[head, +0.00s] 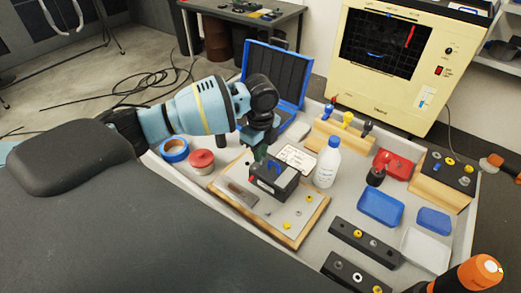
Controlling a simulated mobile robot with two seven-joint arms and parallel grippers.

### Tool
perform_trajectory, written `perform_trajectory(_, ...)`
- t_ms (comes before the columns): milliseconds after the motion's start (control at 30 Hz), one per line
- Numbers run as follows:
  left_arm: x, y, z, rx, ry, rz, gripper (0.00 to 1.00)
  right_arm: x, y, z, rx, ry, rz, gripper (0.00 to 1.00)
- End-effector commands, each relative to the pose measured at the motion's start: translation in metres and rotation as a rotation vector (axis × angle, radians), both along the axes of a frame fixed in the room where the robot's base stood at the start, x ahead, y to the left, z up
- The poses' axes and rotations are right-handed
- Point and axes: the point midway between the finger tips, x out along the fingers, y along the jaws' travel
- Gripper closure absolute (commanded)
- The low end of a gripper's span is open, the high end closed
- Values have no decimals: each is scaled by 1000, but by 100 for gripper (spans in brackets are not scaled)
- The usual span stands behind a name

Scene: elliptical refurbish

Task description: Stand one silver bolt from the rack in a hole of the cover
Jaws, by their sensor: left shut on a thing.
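My left gripper (262,158) points down over the wooden-edged board (230,212), right at a black box-shaped part (274,180). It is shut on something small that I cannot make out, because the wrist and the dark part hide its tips. Small silver and yellow pieces stand on the light face of the board. Which part is the cover is not clear. A dark bar (345,235) with silver and yellow heads lies at the right front, and a second dark bar (340,268) lies nearer. I cannot tell which holder is the rack. My right gripper is not in view.
A white bottle (327,165) stands right of the board. Blue trays (380,207), a red bin (396,162) and wooden blocks (445,182) fill the right side. A cream machine (360,75) stands at the back.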

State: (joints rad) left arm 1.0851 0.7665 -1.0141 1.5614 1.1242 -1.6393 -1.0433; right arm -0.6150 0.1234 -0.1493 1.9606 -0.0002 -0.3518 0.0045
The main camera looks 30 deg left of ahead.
Motion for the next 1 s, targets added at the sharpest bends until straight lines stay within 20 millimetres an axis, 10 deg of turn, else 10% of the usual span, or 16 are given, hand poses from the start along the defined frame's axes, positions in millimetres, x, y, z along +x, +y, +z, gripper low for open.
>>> perform_trajectory(933,0,0,-9,0,1,0,100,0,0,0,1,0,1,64)
perform_trajectory(1000,0,0,-9,0,1,0,80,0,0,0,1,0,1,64)
